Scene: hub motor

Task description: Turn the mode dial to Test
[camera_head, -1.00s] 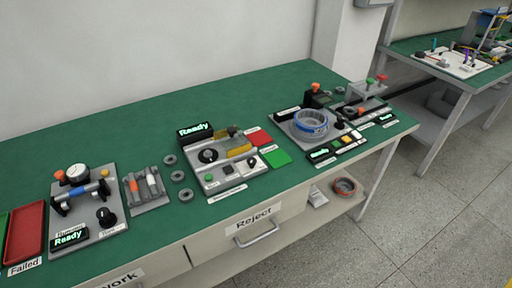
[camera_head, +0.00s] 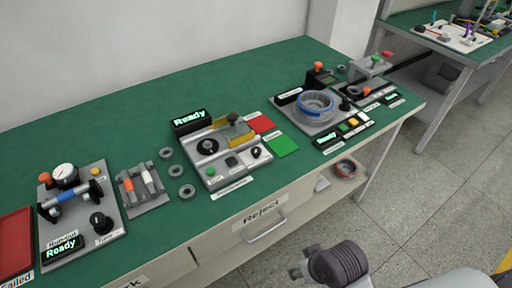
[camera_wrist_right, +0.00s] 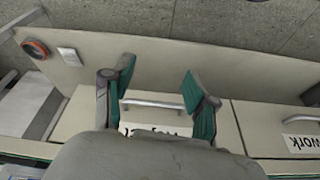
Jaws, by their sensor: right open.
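Several black knobs sit on the stations on the green bench. A round knob (camera_head: 101,222) is at the front of the left station, a small dial (camera_head: 255,152) is at the front right of the middle station, and a dark knob (camera_head: 344,104) is on the right station. Their small labels are too blurred to tell which is the mode dial or where it points. In the right wrist view my right gripper (camera_wrist_right: 158,82) is open and empty, its green-padded fingers framing a drawer handle beyond. My left gripper is not in view.
The green bench (camera_head: 130,108) carries three stations with lit "Ready" displays. Loose rings (camera_head: 176,170) lie between the left and middle stations. A Reject drawer (camera_head: 262,222) is in the bench front. My right arm shows at the bottom, in front of the bench. The back of the bench is clear.

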